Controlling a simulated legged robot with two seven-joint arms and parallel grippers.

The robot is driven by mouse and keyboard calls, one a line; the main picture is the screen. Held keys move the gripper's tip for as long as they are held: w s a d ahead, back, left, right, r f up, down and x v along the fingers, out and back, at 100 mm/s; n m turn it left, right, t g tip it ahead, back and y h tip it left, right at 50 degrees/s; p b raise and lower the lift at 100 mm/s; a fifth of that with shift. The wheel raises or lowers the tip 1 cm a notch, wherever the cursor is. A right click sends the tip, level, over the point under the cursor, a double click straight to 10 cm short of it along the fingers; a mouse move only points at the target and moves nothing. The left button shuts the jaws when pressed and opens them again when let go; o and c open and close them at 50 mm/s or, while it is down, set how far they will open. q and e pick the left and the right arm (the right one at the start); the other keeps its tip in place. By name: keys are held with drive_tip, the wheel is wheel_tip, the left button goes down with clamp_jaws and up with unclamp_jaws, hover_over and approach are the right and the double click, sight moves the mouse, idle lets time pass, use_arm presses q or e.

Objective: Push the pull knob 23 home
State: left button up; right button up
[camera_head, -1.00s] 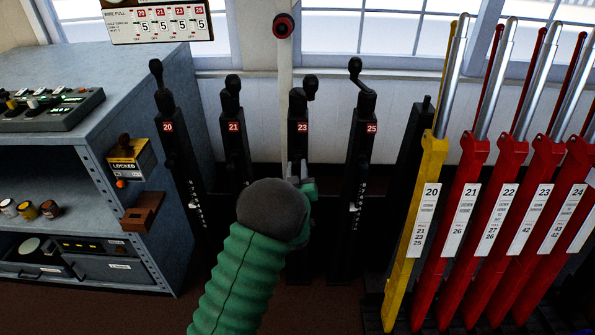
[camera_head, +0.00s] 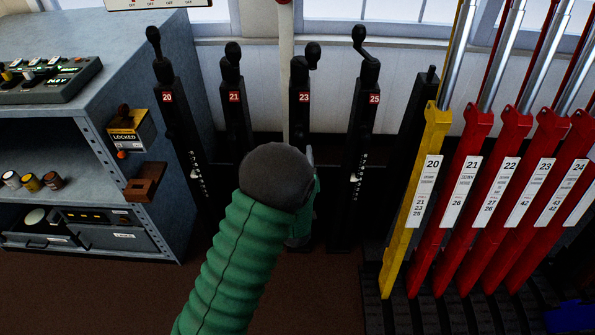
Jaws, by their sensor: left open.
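The lower part of that post is hidden behind my left arm. My left gripper (camera_head: 308,155) is in front of the post, well below the knob and apart from it. It is open, but its fingers are mostly hidden behind my dark wrist and green sleeve. I do not see my right gripper.
Similar posts carry knobs 20 (camera_head: 153,36), 21 (camera_head: 233,52) and 25 (camera_head: 359,35). A pale upright pole (camera_head: 286,70) stands close left of post 23. Yellow lever 20 (camera_head: 428,165) and red levers (camera_head: 470,160) fill the right. A grey cabinet (camera_head: 105,75) stands left.

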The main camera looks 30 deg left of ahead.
use_arm(q)
drive_tip(key=v, duration=0.9)
drive_tip(key=shift+d, duration=0.1)
